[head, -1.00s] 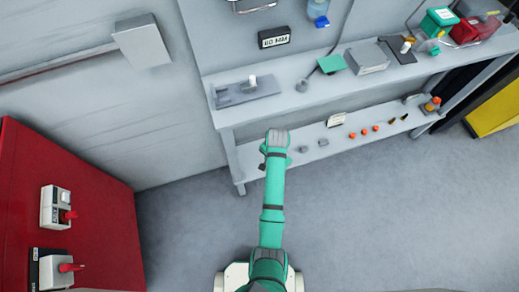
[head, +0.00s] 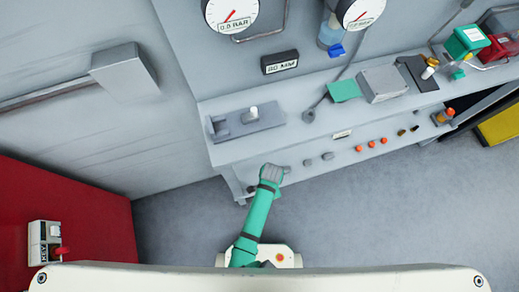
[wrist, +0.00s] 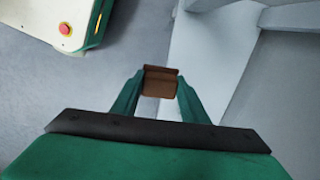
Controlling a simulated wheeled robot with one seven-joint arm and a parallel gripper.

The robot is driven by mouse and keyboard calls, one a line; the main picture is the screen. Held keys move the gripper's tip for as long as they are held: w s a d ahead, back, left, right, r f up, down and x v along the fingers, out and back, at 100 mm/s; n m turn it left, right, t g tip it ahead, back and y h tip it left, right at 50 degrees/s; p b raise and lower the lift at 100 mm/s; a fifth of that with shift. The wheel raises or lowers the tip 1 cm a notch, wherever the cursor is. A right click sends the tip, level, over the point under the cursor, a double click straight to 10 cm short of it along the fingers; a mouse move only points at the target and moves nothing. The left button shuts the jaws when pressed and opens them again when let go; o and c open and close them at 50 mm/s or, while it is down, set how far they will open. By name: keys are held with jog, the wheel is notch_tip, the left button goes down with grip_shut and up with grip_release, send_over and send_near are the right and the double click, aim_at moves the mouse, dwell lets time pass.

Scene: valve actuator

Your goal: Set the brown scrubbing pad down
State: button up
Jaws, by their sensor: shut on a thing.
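The brown scrubbing pad (wrist: 160,82) shows in the wrist view, held between the two green fingers of my gripper (wrist: 158,90). My gripper is shut on it, and grey floor and part of a light grey shelf lie beyond. In the head view my gripper (head: 268,180) is in front of the left part of the grey workbench (head: 300,138), near its front edge. The pad cannot be made out in the head view.
Along the bench and its lower shelf are a grey fixture (head: 245,122), a green pad (head: 344,91), a grey box (head: 383,84) and several small orange and grey knobs. A red cabinet (head: 95,215) stands at left. Grey floor is open at right.

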jog(key=w+a+f, duration=0.1)
jog(key=w+f, duration=0.1)
jog(key=w+a+f, duration=0.1)
jog(key=w+f, duration=0.1)
jog(key=w, duration=0.1)
jog(key=w+a+f, duration=0.1)
jog(key=w+f, duration=0.1)
jog(key=f, duration=0.1)
jog(key=shift+w+a, duration=0.3)
jog(key=shift+w, duration=0.1)
jog(key=shift+w+a+f, duration=0.2)
jog(key=shift+w+f, duration=0.2)
jog(key=shift+f, duration=1.65)
jog(key=shift+f, duration=0.15)
jog(key=o, duration=1)
jog(key=shift+o, duration=0.2)
notch_tip(320, 180, up, 12)
